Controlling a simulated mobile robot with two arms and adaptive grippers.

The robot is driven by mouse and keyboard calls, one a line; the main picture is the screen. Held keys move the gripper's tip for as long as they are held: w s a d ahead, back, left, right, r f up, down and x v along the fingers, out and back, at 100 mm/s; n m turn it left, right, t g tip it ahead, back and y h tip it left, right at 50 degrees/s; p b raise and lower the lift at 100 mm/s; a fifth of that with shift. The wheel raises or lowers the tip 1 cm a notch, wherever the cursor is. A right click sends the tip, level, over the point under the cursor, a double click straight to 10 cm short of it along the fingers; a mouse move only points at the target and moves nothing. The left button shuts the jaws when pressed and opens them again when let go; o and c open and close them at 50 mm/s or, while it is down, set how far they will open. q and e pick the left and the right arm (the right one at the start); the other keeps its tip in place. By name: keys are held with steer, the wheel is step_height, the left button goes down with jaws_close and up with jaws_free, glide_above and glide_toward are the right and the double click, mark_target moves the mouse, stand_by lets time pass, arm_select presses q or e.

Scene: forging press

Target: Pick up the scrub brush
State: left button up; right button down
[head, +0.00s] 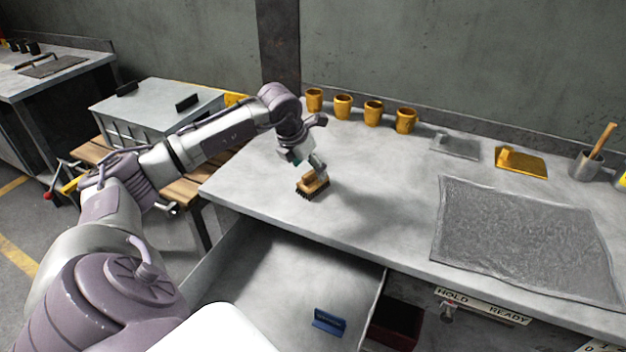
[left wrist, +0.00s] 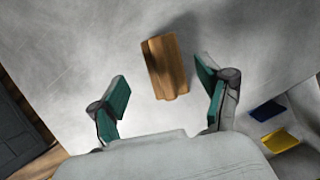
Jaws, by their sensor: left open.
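The scrub brush (head: 311,187) has a tan wooden body and dark bristles. It rests bristles down on the grey workbench (head: 375,215), near its left front edge. In the left wrist view the brush's wooden top (left wrist: 166,66) shows between and beyond the two fingers. My left gripper (head: 314,168) is just above the brush; its green-padded fingers are spread (left wrist: 163,100) with nothing held. Part of the brush is hidden behind a finger in the head view. My right gripper does not show.
Several orange cups (head: 373,112) line the back of the bench. A grey mat (head: 525,240) lies to the right. An open drawer (head: 275,280) below the front edge holds a blue object (head: 328,321). A grey chest (head: 150,110) stands at left. The bench around the brush is clear.

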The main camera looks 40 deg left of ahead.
mark_target(316, 177)
arm_select(q)
steer(key=x, duration=0.5)
steer(key=shift+w+d+p, duration=0.1)
steer(key=shift+d+p, duration=0.1)
steer(key=shift+p, duration=0.2)
steer(key=c, duration=1.2)
steer(key=shift+c, duration=0.5)
steer(key=shift+r, duration=0.1)
